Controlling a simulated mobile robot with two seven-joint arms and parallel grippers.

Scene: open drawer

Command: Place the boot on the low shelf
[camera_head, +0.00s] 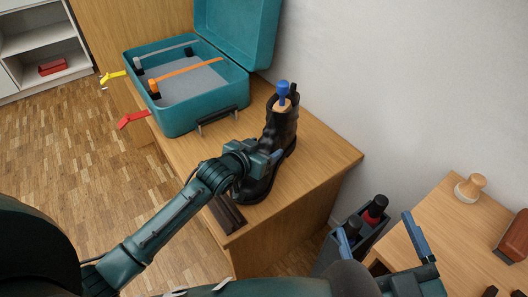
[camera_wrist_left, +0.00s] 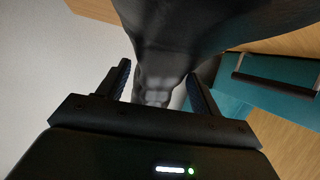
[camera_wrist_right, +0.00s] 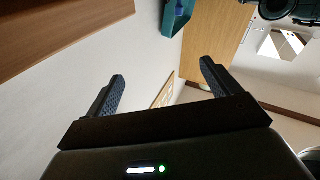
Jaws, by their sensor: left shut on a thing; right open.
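The black boot (camera_head: 283,128) stands upright on the wooden cabinet top, right of the teal case. A blue-knobbed insert (camera_head: 283,92) sticks out of its top. My left gripper (camera_head: 268,160) is shut on the boot's shaft from the left. In the left wrist view the dark boot (camera_wrist_left: 180,30) fills the space ahead of the fingers (camera_wrist_left: 160,85). My right gripper (camera_head: 379,240) is open and empty at the lower right, and its spread fingers (camera_wrist_right: 160,85) show in the right wrist view. A white shelf unit (camera_head: 38,42) stands at the far upper left.
The open teal case (camera_head: 185,110) with orange and grey straps lies on the cabinet (camera_head: 325,160). A dark caddy (camera_head: 366,225) holds bottles at the lower right. A table (camera_head: 455,225) holds a wooden-knobbed brush (camera_head: 470,188). A red object (camera_head: 52,67) lies in the shelf unit. The parquet floor at left is clear.

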